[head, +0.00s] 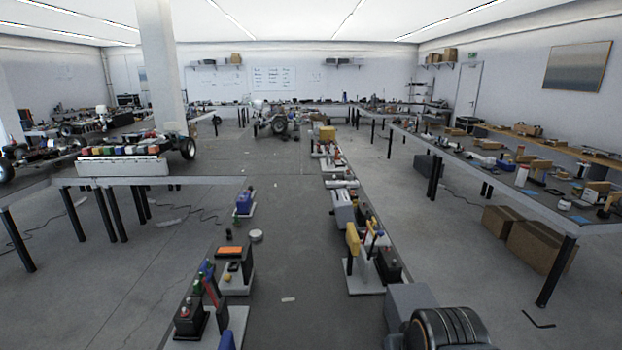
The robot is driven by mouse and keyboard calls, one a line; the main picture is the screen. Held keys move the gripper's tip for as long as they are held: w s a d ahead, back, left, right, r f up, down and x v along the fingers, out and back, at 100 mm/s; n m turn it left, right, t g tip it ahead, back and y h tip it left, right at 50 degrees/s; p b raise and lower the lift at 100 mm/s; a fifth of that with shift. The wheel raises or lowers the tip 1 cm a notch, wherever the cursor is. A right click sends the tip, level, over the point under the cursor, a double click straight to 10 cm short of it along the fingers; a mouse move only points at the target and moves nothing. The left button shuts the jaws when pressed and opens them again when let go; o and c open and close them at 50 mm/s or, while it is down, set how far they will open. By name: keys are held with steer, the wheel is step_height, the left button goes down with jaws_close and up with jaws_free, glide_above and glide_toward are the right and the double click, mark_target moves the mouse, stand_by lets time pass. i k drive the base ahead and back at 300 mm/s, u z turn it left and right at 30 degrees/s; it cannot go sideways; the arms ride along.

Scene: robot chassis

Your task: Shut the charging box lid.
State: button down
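I cannot make out for certain which thing is the charging box or its lid. In the head view a yellow upright panel (352,240) stands on a light base right of centre, beside a dark box-like item (388,265). At the left, an orange-topped dark item (230,250) sits on another light base. A grey box (408,302) is at the lower right. None of these shows clearly as an open lid.
A dark strip of floor (285,265) runs ahead between two rows of small stations and is mostly clear. A small round white-topped item (256,235) lies on its left side. Long tables stand at the left (215,181) and right (575,228), with cardboard boxes (540,245) under the right one.

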mark_target(343, 206)
steer(key=z, duration=2.95)
steer(key=i, duration=2.6)
steer(key=u, duration=2.5)
steer(key=i, duration=3.35)
